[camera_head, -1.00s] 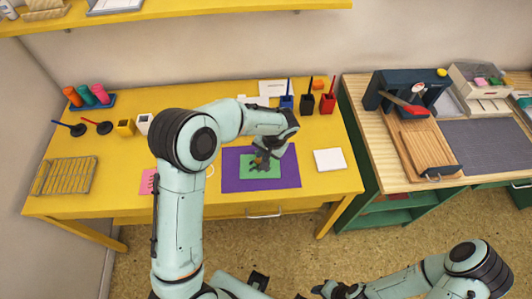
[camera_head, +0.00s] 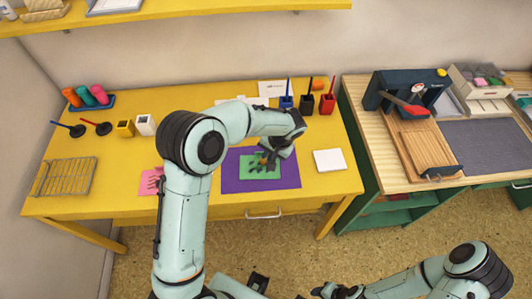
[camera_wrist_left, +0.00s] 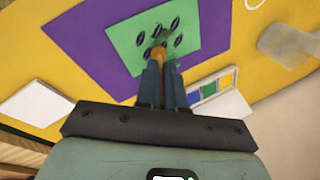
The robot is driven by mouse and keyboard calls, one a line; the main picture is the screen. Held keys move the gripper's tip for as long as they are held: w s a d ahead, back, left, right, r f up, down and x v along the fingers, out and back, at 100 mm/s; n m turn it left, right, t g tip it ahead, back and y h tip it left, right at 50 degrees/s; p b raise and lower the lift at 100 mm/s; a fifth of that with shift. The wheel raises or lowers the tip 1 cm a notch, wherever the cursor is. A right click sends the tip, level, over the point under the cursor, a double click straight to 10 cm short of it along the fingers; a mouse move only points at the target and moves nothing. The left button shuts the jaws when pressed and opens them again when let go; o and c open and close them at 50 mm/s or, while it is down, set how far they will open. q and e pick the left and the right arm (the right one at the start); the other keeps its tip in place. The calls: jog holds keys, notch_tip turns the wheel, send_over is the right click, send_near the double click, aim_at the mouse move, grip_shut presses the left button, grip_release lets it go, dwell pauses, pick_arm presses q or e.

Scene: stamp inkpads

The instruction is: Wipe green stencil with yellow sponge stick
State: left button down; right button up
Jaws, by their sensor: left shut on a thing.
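The green stencil (camera_head: 248,173) lies flat on a purple mat (camera_head: 231,183) on the yellow table. In the left wrist view the green stencil (camera_wrist_left: 121,40) shows several dark oval openings. My left gripper (camera_head: 265,161) is over the stencil, pointing down. It is shut on the yellow sponge stick (camera_wrist_left: 158,53), whose orange-yellow part shows between and just beyond the fingertips. The stick's far end is over the stencil; I cannot tell whether it touches. My right gripper (camera_head: 326,290) is low at the bottom of the head view, away from the table; its jaws are unclear.
A white pad (camera_head: 329,160) lies right of the mat and a pink sheet (camera_head: 151,181) left of it. Blue, black and red holders (camera_head: 327,104) stand behind. A yellow wire rack (camera_head: 64,177) is at the left. Free table lies between the rack and the pink sheet.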

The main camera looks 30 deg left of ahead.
pick_arm(q)
jog(key=shift+b, duration=0.45)
jog(key=shift+r, duration=0.4)
pick_arm(e)
jog(key=shift+s+f, duration=0.25)
jog(key=shift+f, duration=0.2)
dwell(0.7)
pick_arm(q)
jog(key=shift+s, duration=0.1)
pick_arm(e)
jog(key=shift+f, duration=0.1)
pick_arm(q)
jog(key=shift+s+d+b, duration=0.3)
jog(key=shift+s+b, duration=0.1)
jog(key=shift+s, duration=0.2)
jog(key=shift+s+d+b, duration=0.3)
jog(key=shift+s+b, duration=0.1)
jog(key=shift+s, duration=0.15)
pick_arm(e)
jog(key=shift+s+f, duration=0.6)
jog(key=shift+f, duration=0.35)
